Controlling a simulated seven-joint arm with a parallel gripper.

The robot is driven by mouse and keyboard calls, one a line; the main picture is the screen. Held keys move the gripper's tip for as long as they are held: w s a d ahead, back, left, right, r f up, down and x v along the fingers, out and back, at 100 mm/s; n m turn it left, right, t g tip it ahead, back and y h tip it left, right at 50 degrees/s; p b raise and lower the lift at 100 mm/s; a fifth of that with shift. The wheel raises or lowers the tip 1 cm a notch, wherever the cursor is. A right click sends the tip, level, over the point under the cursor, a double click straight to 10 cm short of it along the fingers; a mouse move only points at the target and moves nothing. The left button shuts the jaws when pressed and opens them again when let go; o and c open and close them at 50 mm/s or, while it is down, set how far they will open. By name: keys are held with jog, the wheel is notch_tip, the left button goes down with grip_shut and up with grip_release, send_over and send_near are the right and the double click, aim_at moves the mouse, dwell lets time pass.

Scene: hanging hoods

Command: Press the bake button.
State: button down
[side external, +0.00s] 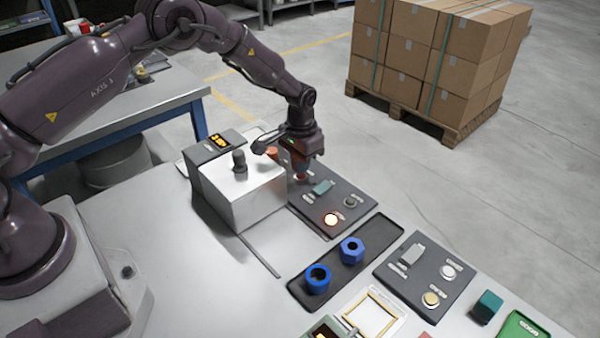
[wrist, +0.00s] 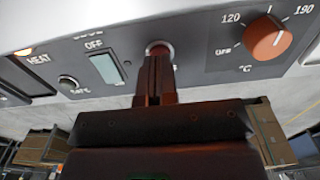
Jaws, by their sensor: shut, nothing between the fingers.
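The dark control panel (side external: 331,207) lies on the bench, with a teal switch (side external: 322,187), a round grey button (side external: 351,201) and a glowing orange lamp (side external: 331,219). In the wrist view the lamp edge is by the word HEAT, and a small round button (wrist: 68,84) has a label too small to read surely. My gripper (side external: 301,177) is shut and empty, pointing down over the panel's far-left part. In the wrist view its tips (wrist: 157,60) are at a silver-ringed round button (wrist: 160,46), partly hidden by them. I cannot tell whether they touch. No bake label is clearly readable.
A silver box (side external: 245,190) with a dark display stands left of the gripper. An orange temperature dial (wrist: 268,38) is right of the tips in the wrist view. A tray (side external: 310,297) with blue parts and a second panel (side external: 425,272) lie nearer the camera.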

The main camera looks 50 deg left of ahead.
jog(key=shift+r, duration=2.85)
grip_release()
jog(key=s+r+t, duration=0.1)
jog(key=s+r, duration=0.4)
jog(key=r, duration=0.6)
jog(key=s+r+t, duration=0.2)
jog(key=s+r, duration=0.3)
jog(key=r, duration=0.5)
jog(key=s+r+t, duration=0.1)
jog(key=s+r, duration=0.1)
jog(key=s, duration=0.8)
jog(key=s+d+r+t, duration=0.1)
jog(key=s+r, duration=0.2)
jog(key=s, duration=0.8)
jog(key=shift+s+d+r+t, duration=0.2)
jog(key=shift+d+r+t, duration=0.05)
jog(key=shift+r+t, duration=0.05)
